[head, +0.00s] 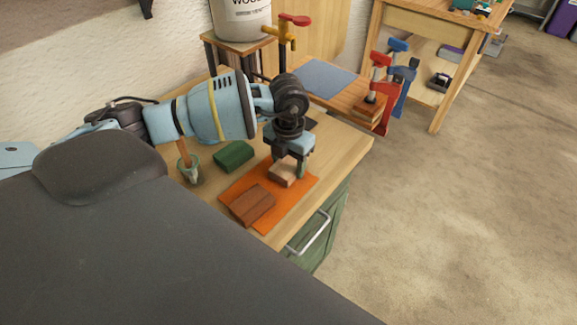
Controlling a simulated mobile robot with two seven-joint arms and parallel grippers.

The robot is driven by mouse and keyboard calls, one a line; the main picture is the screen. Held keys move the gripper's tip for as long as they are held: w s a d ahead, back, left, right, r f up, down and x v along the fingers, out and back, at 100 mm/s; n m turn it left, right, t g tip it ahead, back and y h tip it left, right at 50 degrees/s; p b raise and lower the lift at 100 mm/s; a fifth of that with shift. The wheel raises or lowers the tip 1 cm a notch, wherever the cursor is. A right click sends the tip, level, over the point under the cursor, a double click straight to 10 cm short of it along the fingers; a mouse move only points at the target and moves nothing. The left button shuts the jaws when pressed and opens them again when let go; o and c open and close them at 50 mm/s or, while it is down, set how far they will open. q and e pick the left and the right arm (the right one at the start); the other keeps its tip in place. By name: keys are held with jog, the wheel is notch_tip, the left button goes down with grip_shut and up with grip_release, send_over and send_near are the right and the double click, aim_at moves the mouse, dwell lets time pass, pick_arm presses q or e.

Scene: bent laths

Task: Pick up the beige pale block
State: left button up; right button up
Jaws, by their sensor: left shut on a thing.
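The beige pale block (283,174) is at the orange cloth on the wooden bench top, toward its far edge. My left gripper (289,168) points down from above and is shut on the block, with a finger on each side. I cannot tell whether the block still touches the cloth. My right gripper is not in view.
A reddish-brown block (252,205) lies on the orange cloth (290,203), nearer me. A green block (233,156) and a cup with a brush (190,170) stand to the left. A blue mat (322,77) and clamps (379,92) are farther back. Floor is clear at right.

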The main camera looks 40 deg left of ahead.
aim_at(289, 163)
pick_arm(q)
jog(key=shift+r, duration=0.15)
notch_tip(289, 163, up, 4)
jog(key=shift+f, duration=0.2)
jog(key=shift+s+d+r+b, duration=0.2)
jog(key=shift+s+d, duration=0.55)
jog(key=shift+d, duration=1.8)
jog(key=shift+s+d+r+b, duration=0.15)
jog(key=shift+s+d, duration=0.6)
jog(key=shift+d, duration=1.85)
jog(key=shift+s+d+r+b, duration=0.2)
jog(key=shift+s+d, duration=0.55)
jog(key=shift+d, duration=1.8)
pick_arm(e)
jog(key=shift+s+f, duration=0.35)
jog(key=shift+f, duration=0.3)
